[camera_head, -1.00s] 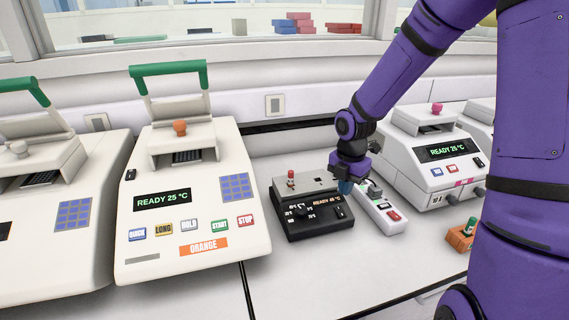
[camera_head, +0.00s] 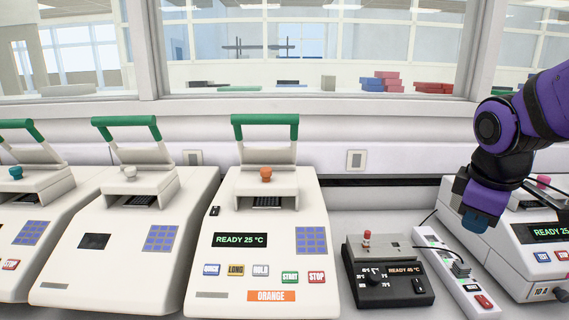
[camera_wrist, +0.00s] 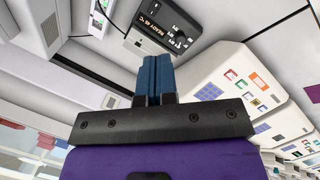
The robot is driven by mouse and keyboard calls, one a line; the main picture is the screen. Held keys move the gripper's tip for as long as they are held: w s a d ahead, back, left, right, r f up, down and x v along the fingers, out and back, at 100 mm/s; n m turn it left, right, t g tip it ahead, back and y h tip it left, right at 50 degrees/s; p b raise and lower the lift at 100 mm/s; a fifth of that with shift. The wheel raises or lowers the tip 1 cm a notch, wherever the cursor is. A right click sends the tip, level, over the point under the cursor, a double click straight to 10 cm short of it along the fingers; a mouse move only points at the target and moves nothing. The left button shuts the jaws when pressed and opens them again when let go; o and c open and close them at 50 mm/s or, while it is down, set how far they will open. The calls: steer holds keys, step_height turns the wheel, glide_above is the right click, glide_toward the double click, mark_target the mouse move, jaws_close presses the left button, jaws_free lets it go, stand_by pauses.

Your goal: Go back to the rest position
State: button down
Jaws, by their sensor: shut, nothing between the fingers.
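My gripper (camera_head: 482,212) is at the right in the head view, raised above the bench, in front of the right-hand thermal cycler (camera_head: 535,232). Its blue fingers (camera_wrist: 153,76) are together and empty in the wrist view. A purple arm link runs off the right edge of the head view.
A black heat block (camera_head: 392,290) reading READY 45 °C has a red-capped tube (camera_head: 367,238) on top. A white power strip (camera_head: 452,275) lies beside it. The orange-labelled cycler (camera_head: 262,255) reads READY 25 °C, lid open. More open-lidded cyclers (camera_head: 130,240) stand left.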

steer(key=s+a+r+m+t+y, duration=0.1)
steer(key=s+r+m+t, duration=0.1)
steer(key=s+r+m, duration=0.3)
steer(key=s+m, duration=0.3)
steer(key=s, duration=0.3)
steer(key=shift+a+r+m+y, duration=0.15)
steer(key=shift+m+y, duration=0.15)
steer(key=shift+m, duration=0.1)
steer(key=shift+w, duration=0.15)
